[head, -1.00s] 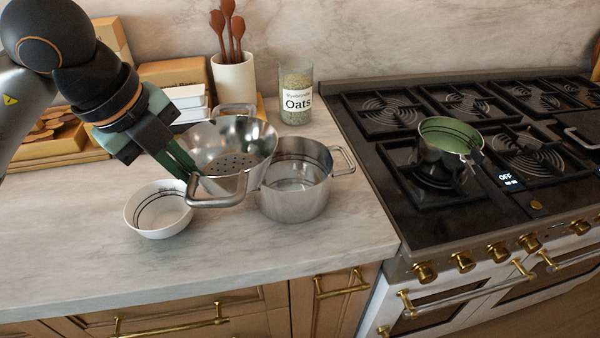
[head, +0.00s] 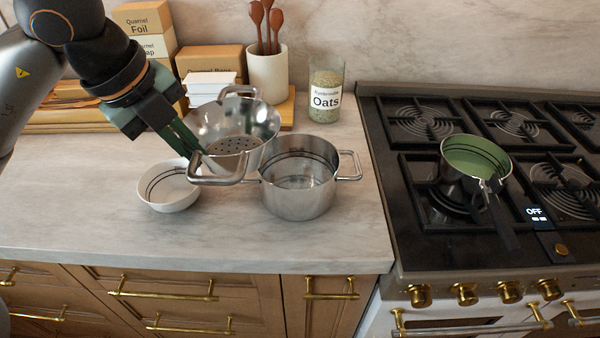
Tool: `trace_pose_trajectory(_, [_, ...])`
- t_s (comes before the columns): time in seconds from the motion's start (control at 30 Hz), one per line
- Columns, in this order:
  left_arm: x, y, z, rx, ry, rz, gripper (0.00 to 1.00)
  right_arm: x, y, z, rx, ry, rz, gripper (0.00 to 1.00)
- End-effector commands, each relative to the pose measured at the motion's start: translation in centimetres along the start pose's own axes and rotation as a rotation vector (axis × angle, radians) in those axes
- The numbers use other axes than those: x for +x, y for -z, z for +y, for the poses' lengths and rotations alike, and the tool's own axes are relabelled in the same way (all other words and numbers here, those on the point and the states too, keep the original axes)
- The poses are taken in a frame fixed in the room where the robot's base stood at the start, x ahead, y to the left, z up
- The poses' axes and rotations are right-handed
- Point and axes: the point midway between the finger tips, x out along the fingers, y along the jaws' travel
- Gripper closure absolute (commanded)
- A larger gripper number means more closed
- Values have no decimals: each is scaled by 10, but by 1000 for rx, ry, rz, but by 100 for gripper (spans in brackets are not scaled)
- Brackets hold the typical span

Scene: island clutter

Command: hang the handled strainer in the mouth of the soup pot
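The handled strainer (head: 235,135) is a steel bowl with a perforated bottom and two loop handles. My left gripper (head: 196,152) is at its left rim, with green fingers that appear closed on that rim. The strainer hangs in the air, above and to the left of the soup pot. The soup pot (head: 298,192) is a steel pot with two side handles and an open mouth, standing on the counter. The strainer's right side overlaps the pot's left rim in the picture; I cannot tell whether they touch. My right gripper is not in view.
A white bowl (head: 168,190) stands left of the pot, below the strainer. Behind are an oats jar (head: 325,90), a utensil crock (head: 267,75) and several boxes (head: 210,62). The stove (head: 430,240) at right carries a green-lined saucepan (head: 476,160). The front counter is clear.

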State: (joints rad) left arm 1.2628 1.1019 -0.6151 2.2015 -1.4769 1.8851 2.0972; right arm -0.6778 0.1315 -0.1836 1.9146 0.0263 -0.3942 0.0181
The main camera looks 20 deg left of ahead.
Motion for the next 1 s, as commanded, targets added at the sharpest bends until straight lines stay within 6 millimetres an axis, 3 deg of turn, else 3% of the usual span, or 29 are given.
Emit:
trace_pose_trajectory(0.17, [18, 0, -20, 1, -3, 5, 100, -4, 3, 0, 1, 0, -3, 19])
trace_pose_trajectory(0.43, [69, -4, -72, 0, -4, 4, 100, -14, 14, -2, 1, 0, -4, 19])
trace_pose_trajectory(0.63, [114, -7, -84, -1, -3, 2, 100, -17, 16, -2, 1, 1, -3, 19])
trace_pose_trajectory(1.0, [153, -8, -89, -1, -4, 1, 100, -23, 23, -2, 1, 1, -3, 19])
